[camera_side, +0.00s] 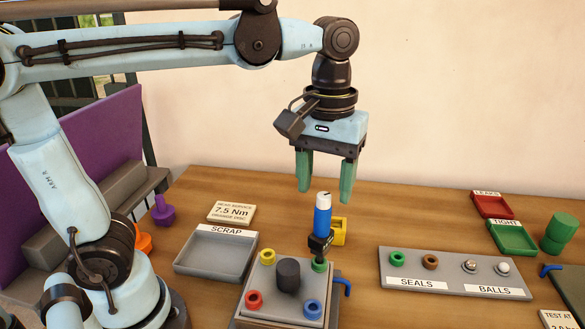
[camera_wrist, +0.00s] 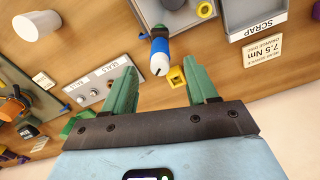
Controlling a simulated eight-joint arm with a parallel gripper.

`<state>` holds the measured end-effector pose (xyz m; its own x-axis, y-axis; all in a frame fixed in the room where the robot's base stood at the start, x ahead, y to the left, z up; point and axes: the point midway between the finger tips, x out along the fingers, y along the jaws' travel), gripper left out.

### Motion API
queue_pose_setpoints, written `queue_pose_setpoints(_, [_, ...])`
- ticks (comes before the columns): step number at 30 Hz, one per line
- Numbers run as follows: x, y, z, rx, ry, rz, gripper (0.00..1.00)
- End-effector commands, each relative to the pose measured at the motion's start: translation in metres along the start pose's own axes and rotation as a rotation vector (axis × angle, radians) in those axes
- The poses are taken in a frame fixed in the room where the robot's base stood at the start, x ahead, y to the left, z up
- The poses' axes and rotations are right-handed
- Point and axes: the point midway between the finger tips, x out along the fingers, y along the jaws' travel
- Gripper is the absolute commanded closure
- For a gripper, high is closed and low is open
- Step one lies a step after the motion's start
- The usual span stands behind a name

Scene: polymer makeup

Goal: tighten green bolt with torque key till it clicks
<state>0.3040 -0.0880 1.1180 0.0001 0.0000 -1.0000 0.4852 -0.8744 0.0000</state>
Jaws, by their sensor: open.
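The torque key (camera_side: 322,220), with a blue and white handle and a black lower end, stands upright on the grey block's (camera_side: 262,283) far right corner. Its black end meets the green bolt (camera_side: 319,266), which is partly covered; I cannot tell how fully it is seated. My gripper (camera_side: 325,197) is open and empty, with green fingers pointing down just above the key's handle top. In the wrist view the torque key (camera_wrist: 161,50) shows between and beyond the open fingers of my gripper (camera_wrist: 163,72).
The block also carries yellow, red and blue bolts and a dark central cylinder (camera_side: 289,275). A yellow holder (camera_side: 340,232) stands close behind the key. The scrap tray (camera_side: 215,252) is left, the seals and balls tray (camera_side: 450,275) right. A 7.5 Nm card (camera_side: 231,211) lies behind.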

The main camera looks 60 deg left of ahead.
Motion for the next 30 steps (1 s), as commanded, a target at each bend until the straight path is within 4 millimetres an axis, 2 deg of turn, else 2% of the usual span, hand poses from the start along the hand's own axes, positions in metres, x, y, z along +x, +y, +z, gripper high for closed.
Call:
queue_pose_setpoints(6, [-0.034, 0.0, 0.0, 0.0, 0.0, 0.0, 0.42])
queue_pose_setpoints(12, [-0.05, 0.0, 0.0, 0.0, 0.0, 0.0, 0.42])
queue_pose_setpoints(26, [-0.054, 0.0, 0.001, 0.009, 0.002, 0.001, 0.42])
queue_pose_setpoints(30, [-0.055, -0.003, 0.005, 0.146, 0.033, 0.013, 0.42])
